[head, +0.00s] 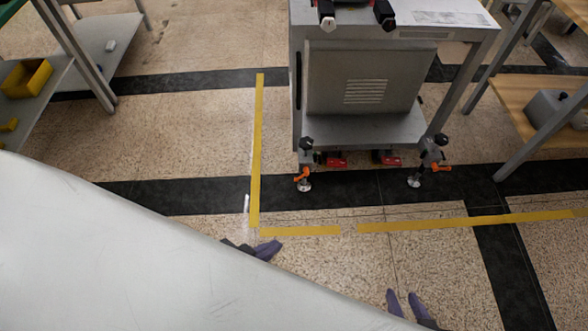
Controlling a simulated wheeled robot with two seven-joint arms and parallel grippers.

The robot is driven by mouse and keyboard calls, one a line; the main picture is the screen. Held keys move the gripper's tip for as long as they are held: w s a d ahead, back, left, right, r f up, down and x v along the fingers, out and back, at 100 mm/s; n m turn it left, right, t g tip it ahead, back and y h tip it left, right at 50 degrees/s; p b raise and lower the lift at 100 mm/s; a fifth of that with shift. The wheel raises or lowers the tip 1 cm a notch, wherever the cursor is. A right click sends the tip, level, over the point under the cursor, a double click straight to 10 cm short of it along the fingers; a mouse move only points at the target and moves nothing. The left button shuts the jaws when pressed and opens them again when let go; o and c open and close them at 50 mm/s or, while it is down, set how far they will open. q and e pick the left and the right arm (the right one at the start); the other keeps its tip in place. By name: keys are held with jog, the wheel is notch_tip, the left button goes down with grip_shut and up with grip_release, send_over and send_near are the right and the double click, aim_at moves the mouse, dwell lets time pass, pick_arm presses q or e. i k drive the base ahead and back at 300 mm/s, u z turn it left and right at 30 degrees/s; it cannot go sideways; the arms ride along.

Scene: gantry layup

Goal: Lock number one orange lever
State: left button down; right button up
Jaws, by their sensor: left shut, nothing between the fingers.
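A grey metal cabinet on a wheeled stand (372,80) stands at the upper centre. One orange lever (302,175) is on its near left foot; another orange lever (441,168) is on its near right foot. I see no number on either. My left gripper (266,249) is low in front of the cabinet, below and left of the left lever, apart from it and shut with nothing in it. My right gripper (406,304) is further down, well below the right lever, with two purple fingertips spread apart and empty. The wrists are mostly hidden.
A large pale grey surface (130,250) fills the lower left and hides my arms. Yellow tape (256,150) marks the floor around the cabinet's left and front. A shelf with a yellow bin (27,78) stands left, a wooden-topped table (520,100) right. The floor before the cabinet is clear.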

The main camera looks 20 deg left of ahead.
aim_at(301, 177)
jog(key=k, duration=1.1)
jog(key=u, duration=0.7)
jog(key=i, duration=2)
jog(key=z, duration=1)
